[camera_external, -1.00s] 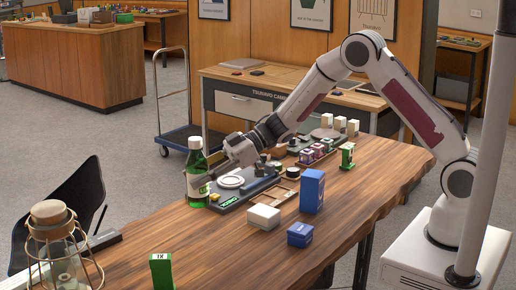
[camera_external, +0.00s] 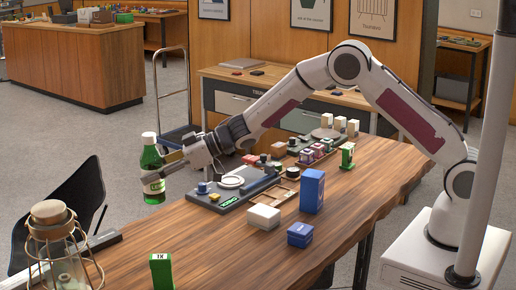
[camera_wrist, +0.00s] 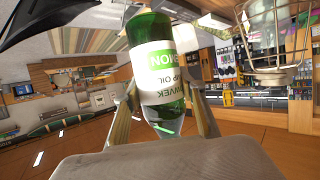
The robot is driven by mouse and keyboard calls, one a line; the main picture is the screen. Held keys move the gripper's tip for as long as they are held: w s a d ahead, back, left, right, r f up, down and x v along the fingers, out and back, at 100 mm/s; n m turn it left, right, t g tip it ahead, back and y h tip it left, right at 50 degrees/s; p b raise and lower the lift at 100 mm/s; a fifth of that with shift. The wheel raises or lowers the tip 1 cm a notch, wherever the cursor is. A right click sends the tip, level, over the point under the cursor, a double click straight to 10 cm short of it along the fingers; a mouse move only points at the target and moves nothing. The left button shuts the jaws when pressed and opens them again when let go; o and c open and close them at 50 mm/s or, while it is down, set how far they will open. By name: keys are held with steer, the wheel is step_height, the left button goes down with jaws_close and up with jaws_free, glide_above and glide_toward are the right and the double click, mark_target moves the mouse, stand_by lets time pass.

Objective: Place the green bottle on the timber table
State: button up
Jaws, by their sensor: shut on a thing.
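The green bottle (camera_external: 151,161) has a white cap and a white-and-green label. It is upright in the external view, by the far left edge of the timber table (camera_external: 190,240); I cannot tell how high its base is or whether it is over the tabletop. My gripper (camera_external: 163,170) is shut on the bottle, reaching it from the right. In the wrist view the bottle (camera_wrist: 152,40) appears between the two fingers of my gripper (camera_wrist: 165,112), with its label upside down.
A dark tray (camera_external: 235,187) with small items lies right of the bottle. A white box (camera_external: 264,217), a tall blue box (camera_external: 312,190), a small blue box (camera_external: 300,235) and a green box (camera_external: 161,270) stand on the table. A lantern (camera_external: 60,250) is front left. The front middle is clear.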

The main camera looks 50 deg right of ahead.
mark_target(155, 193)
steer(key=shift+d, duration=0.1)
stand_by(0.6)
steer(key=shift+f, duration=3.15)
steer(key=shift+f, duration=1.85)
steer(key=shift+f, duration=0.15)
steer(key=o, duration=1.3)
